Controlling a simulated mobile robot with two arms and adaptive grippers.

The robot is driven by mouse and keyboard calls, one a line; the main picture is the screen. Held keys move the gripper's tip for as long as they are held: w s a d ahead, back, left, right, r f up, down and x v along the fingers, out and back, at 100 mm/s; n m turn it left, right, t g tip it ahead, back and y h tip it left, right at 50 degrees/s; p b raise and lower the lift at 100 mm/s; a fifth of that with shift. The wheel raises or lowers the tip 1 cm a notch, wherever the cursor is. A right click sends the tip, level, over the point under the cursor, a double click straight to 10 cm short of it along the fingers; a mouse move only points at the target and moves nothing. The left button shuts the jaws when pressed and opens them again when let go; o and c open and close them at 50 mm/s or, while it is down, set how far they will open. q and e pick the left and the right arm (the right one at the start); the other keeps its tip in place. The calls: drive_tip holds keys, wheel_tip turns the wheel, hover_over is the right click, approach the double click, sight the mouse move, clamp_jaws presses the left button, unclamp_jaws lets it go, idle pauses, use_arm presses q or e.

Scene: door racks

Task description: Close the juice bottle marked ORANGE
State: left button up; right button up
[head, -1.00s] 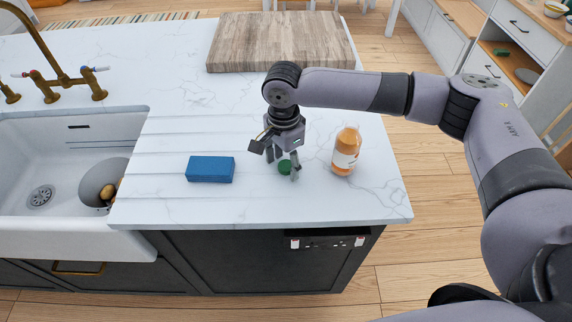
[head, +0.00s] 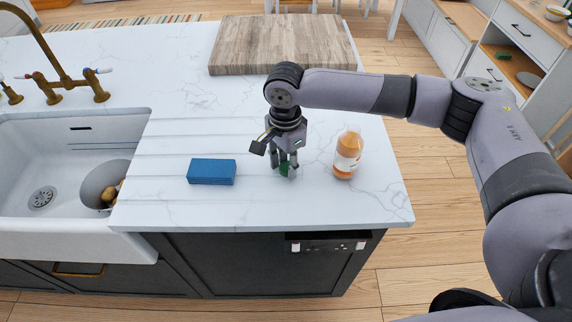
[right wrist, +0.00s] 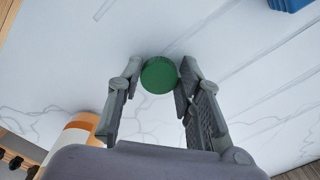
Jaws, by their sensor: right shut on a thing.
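The juice bottle (head: 347,157), orange with a white label, stands upright on the white counter near its right edge. No cap shows on its top, and the label is too small to read. Part of it shows at the lower left of the right wrist view (right wrist: 75,138). A round green cap (head: 285,170) is at the counter surface, left of the bottle; it shows in the right wrist view (right wrist: 158,75) between the fingers. My right gripper (head: 286,166) points down and is shut on the cap, apart from the bottle. My left gripper is not in view.
A blue block (head: 211,171) lies left of the gripper. A wooden board (head: 283,44) lies at the back of the counter (head: 230,110). A sink (head: 55,142) with a grey bowl (head: 100,180) is at the left. The counter's front edge is close.

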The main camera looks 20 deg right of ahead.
sight(285, 167)
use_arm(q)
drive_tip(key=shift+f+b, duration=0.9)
use_arm(e)
wheel_tip(285, 167, up, 20)
drive_tip(key=shift+f, duration=0.2)
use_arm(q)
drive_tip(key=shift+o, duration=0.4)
